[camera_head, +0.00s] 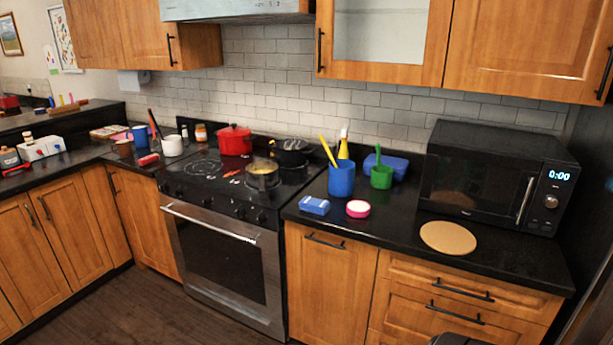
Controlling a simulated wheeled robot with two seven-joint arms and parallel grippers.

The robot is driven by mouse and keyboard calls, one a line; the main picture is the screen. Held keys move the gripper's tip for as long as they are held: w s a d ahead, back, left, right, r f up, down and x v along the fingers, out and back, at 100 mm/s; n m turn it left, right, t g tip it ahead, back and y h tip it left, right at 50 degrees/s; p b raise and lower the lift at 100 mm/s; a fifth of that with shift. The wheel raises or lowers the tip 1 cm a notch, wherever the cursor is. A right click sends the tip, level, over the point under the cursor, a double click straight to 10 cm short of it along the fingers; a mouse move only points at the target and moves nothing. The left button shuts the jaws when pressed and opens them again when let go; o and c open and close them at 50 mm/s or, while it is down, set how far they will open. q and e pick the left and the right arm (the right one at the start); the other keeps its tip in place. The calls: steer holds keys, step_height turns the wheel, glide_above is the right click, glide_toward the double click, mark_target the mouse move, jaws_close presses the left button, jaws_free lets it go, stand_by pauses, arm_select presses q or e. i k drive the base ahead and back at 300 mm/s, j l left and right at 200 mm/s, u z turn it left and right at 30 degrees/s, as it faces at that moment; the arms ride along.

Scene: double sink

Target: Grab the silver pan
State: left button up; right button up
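A silver pan (262,174) stands upright on the front right part of the black stovetop (203,183). It looks like a small metal pot with something yellowish inside. Behind it a black pan (290,152) stands on the back right of the stove, and a red pot (234,140) stands at the back left. Neither of my grippers shows in the head view.
A blue cup (342,179) with utensils, a green cup (381,176), a blue sponge (314,205) and a pink round item (358,208) are right of the stove. A microwave (496,178) and round cork mat (448,238) are farther right. The oven handle (208,222) juts out in front.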

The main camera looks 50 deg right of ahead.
mark_target(262, 181)
steer(key=z, duration=1.35)
steer(key=i, duration=0.1)
